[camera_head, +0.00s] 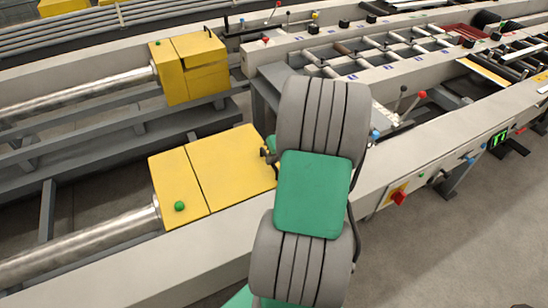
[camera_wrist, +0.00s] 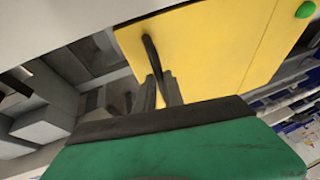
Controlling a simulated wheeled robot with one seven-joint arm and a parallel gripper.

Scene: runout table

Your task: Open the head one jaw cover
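The nearer yellow jaw cover (camera_head: 230,165) looks closed and flat on its head, beside a yellow block with a green knob (camera_head: 180,206). The frames do not show which head is number one. In the wrist view the yellow cover (camera_wrist: 205,50) fills the upper middle, with a dark curved handle (camera_wrist: 150,52) at its edge. My gripper (camera_wrist: 159,92) is at this handle, its narrow fingers close together at the handle's lower end. Whether they grip it is not clear. In the head view my arm hides most of the gripper and the cover's right end.
A second yellow head (camera_head: 190,68) with a dark handle stands behind, its cover down. Steel bars run left from both heads. The long grey bench (camera_head: 375,178) extends right, with a red switch (camera_head: 399,198) on its front. Floor at lower right is clear.

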